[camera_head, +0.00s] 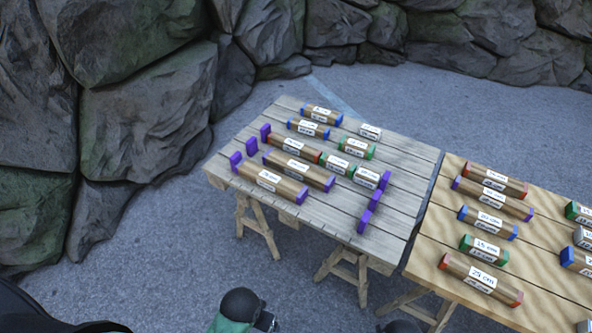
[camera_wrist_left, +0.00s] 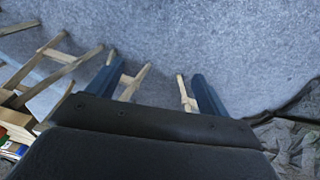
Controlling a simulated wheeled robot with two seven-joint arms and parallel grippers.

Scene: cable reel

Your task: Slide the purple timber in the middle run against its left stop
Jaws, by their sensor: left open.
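The purple timber (camera_head: 298,170) of the middle run is a long wooden block with purple ends and white labels. It lies on the grey plank table in the head view. A small gap shows between its left end and the middle run's left purple stop (camera_head: 252,147). A wider gap separates its right end from the right purple stop (camera_head: 375,200). My left gripper (camera_wrist_left: 155,88) shows in the left wrist view, open and empty, with its two blue fingers apart above the ground. It is away from the timber. My right gripper is not in view.
The near run holds another long timber (camera_head: 269,181); the far run holds a red-ended timber (camera_head: 293,148) and green-ended ones. Several short timbers lie behind. A second table (camera_head: 430,268) with more timbers stands close on the right. Rocks (camera_head: 140,110) rise at the left and back.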

